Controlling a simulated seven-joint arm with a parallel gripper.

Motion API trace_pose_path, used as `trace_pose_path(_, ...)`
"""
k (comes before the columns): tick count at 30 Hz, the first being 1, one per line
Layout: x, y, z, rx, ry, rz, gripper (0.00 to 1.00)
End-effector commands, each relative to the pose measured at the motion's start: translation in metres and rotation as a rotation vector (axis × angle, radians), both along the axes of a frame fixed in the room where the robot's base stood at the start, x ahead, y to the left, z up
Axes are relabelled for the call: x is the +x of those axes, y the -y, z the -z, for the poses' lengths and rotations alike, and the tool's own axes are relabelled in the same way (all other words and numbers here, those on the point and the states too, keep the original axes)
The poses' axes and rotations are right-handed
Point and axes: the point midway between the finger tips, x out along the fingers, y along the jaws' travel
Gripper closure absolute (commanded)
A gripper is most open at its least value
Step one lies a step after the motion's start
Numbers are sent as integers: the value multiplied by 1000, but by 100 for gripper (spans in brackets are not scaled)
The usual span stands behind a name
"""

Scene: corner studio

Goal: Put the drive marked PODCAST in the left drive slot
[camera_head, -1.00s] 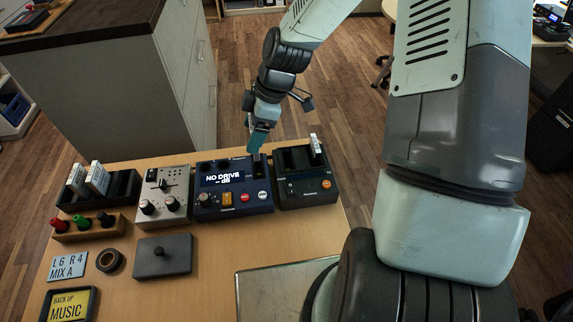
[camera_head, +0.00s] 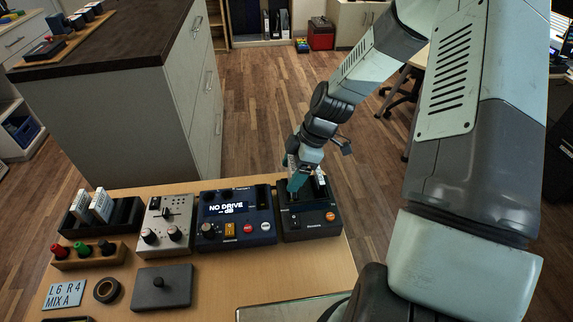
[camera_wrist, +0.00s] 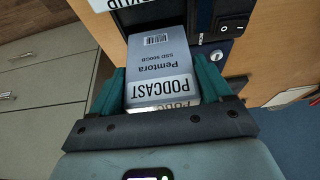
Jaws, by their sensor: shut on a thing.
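The drive marked PODCAST (camera_wrist: 165,62) is grey with a white label and sits between the teal fingers of my gripper (camera_wrist: 162,80) in the wrist view. Its far end meets a dark slot opening of the black dock (camera_wrist: 205,14); I cannot tell how deep it sits. In the head view my gripper (camera_head: 297,184) is low over the left slot of the dock (camera_head: 311,222) and hides the drive and that slot. Another drive (camera_head: 321,185) stands in the dock's right slot, just right of my gripper. Its label edge (camera_wrist: 108,4) shows in the wrist view.
A blue recorder (camera_head: 237,232) whose screen reads NO DRIVE stands left of the dock. Further left are a grey mixer (camera_head: 166,234) and a black rack (camera_head: 130,218) with two drives. A grey plate with a knob (camera_head: 162,292) lies in front.

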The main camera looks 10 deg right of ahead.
Motion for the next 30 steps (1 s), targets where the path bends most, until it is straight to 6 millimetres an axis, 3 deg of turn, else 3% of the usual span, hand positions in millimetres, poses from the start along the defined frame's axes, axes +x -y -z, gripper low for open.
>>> trace_pose_path(12,0,0,36,0,-1,0,55)
trace_pose_path(30,0,0,39,-1,0,0,55)
